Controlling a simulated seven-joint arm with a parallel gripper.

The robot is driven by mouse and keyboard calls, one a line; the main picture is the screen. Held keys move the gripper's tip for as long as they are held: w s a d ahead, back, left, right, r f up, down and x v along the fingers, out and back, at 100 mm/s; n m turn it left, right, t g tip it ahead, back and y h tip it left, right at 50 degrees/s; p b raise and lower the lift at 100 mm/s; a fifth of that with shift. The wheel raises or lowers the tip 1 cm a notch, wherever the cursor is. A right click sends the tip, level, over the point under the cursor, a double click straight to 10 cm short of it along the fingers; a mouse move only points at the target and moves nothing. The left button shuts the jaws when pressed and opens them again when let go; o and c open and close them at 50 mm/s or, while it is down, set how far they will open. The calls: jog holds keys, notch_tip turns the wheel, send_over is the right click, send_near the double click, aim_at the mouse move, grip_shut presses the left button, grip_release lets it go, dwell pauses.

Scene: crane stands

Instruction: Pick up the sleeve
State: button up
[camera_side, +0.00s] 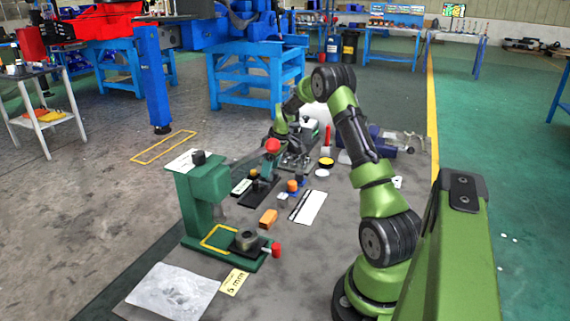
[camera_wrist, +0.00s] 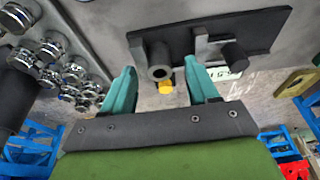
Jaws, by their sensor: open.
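A grey hollow cylinder that looks like the sleeve (camera_wrist: 159,62) shows in the wrist view, its round opening facing the camera. It stands out from a black plate (camera_wrist: 262,28). My gripper (camera_wrist: 161,67) is open, with one teal finger on each side of the cylinder and visible gaps between. Nothing is clamped. A small yellow-orange piece (camera_wrist: 165,87) shows just below the cylinder, between the fingers. In the side view my gripper end is low over the middle of the bench, and the sleeve cannot be made out there.
Beside the cylinder, a dark bracket and round peg (camera_wrist: 235,55) stand on the same plate. Several shiny metal cylinders (camera_wrist: 50,45) crowd the left of the wrist view. A green press-like stand (camera_side: 203,205), an orange block (camera_side: 268,218) and a white striped card (camera_side: 308,206) are on the bench.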

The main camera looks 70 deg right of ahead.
jog(key=shift+w+f, duration=0.1)
jog(key=shift+f, duration=0.1)
grip_shut()
jog(key=shift+r, duration=0.15)
